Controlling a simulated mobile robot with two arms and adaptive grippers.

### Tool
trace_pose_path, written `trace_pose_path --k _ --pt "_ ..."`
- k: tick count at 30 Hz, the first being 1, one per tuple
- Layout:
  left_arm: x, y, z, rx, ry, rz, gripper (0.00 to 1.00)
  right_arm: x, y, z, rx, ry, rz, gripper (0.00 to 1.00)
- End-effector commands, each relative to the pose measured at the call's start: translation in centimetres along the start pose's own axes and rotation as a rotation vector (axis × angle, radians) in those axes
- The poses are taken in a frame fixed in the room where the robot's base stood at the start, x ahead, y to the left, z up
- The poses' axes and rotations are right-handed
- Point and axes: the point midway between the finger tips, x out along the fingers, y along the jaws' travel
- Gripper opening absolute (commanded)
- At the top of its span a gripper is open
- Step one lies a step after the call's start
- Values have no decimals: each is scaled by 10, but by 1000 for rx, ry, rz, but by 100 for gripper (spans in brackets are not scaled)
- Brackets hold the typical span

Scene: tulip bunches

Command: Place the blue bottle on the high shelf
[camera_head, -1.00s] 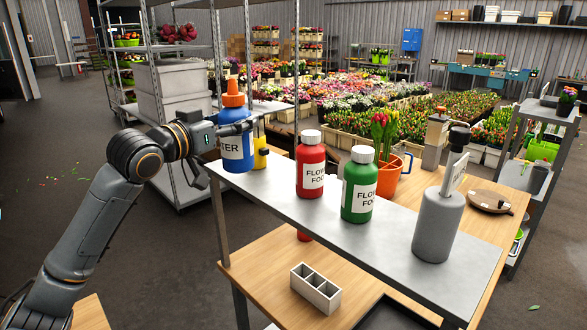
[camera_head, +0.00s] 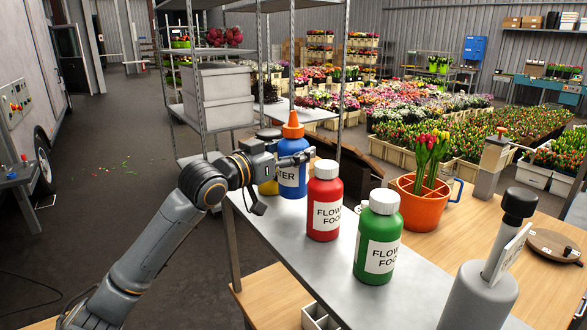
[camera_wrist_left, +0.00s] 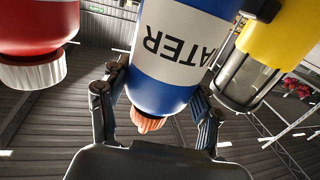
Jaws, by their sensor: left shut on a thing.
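The blue bottle (camera_head: 291,180) has an orange cap and a white label with "TER" showing. It is upright at the far left end of the raised grey metal shelf (camera_head: 330,275), between a yellow bottle (camera_head: 268,188) and a red bottle (camera_head: 324,205). My left gripper (camera_head: 288,160) is shut around its upper part. In the left wrist view the blue bottle (camera_wrist_left: 180,60) sits between both fingers (camera_wrist_left: 157,108), its cap toward the palm. The gripper and neighbouring bottles hide part of it. I cannot tell whether its base touches the shelf. My right gripper is not in view.
A green bottle (camera_head: 379,240) and a grey dispenser (camera_head: 478,300) stand further along the shelf. An orange pot of tulips (camera_head: 418,205) is on the wooden table behind. A tall wire rack (camera_head: 342,90) with grey bins (camera_head: 224,95) stands behind the arm.

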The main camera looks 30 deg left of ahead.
Motion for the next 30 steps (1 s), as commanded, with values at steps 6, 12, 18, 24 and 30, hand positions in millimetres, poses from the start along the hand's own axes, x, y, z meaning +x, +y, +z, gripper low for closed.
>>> trace_pose_path --k 6,12,18,24,30 --pt "0 0 28 -2 -1 0 19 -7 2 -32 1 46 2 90" --pt "-1 0 40 1 5 -1 19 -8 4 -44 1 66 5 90" --pt "0 0 41 1 4 0 19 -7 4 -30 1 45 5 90" --pt "0 0 43 0 0 0 87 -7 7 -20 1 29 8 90" --pt "0 0 43 0 0 0 87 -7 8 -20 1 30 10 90"
